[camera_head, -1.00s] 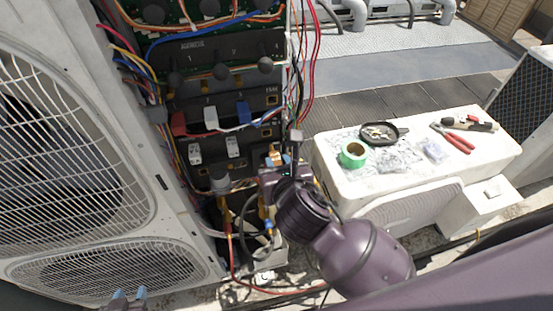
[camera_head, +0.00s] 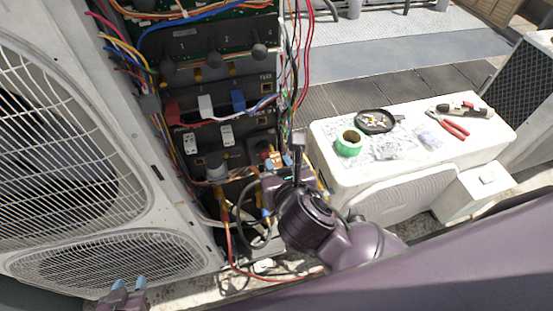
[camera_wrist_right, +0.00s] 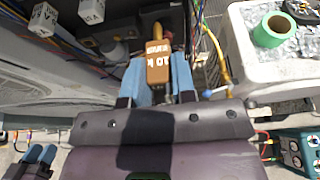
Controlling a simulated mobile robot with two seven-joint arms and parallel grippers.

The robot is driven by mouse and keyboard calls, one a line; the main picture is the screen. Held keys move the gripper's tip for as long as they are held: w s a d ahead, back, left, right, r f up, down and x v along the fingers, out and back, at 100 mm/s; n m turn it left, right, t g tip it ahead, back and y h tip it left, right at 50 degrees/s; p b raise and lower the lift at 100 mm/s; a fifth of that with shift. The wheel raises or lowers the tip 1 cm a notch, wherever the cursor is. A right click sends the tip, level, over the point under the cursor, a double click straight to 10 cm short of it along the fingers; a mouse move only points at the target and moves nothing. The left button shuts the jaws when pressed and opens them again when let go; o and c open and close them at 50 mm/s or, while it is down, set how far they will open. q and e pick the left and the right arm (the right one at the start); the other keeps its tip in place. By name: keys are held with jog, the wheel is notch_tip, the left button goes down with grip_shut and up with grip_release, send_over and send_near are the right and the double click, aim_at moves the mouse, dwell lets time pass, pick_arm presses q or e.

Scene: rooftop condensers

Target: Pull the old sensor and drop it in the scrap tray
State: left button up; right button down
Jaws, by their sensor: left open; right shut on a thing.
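The old sensor, an orange-brown block marked 10 k (camera_wrist_right: 158,62), sits between the blue fingertips of my right gripper (camera_wrist_right: 157,75) in the right wrist view. In the head view my right gripper (camera_head: 278,164) is shut on it beside the lower right part of the black panel. A yellowish piece shows just beyond the sensor; I cannot tell whether the two touch. The scrap tray seems to be the round black dish (camera_head: 361,124) with small bits in it, on the white box. My left gripper (camera_head: 129,284) is open and empty at the lower left, before the lower fan grille.
The black panel (camera_head: 205,138) carries plugs, knobs and many loose wires, some close to my right gripper. The white box (camera_head: 335,170) also holds green tape (camera_head: 349,143), a clear bag and red-handled pliers (camera_head: 450,128). Fan grilles fill the left.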

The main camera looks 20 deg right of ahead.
jog(key=s, duration=0.7)
jog(key=shift+s, duration=0.35)
dwell(0.6)
jog(key=w+d+f+b, duration=0.2)
jog(key=w+d+f, duration=0.3)
jog(key=w+d, duration=0.15)
jog(key=w+d+r+b, duration=0.1)
jog(key=w+d+r, duration=0.35)
jog(key=w, duration=0.45)
jog(key=f, duration=0.1)
jog(key=s+f, duration=0.1)
jog(key=f, duration=0.1)
jog(key=s+a+f, duration=0.1)
jog(key=shift+f, duration=0.2)
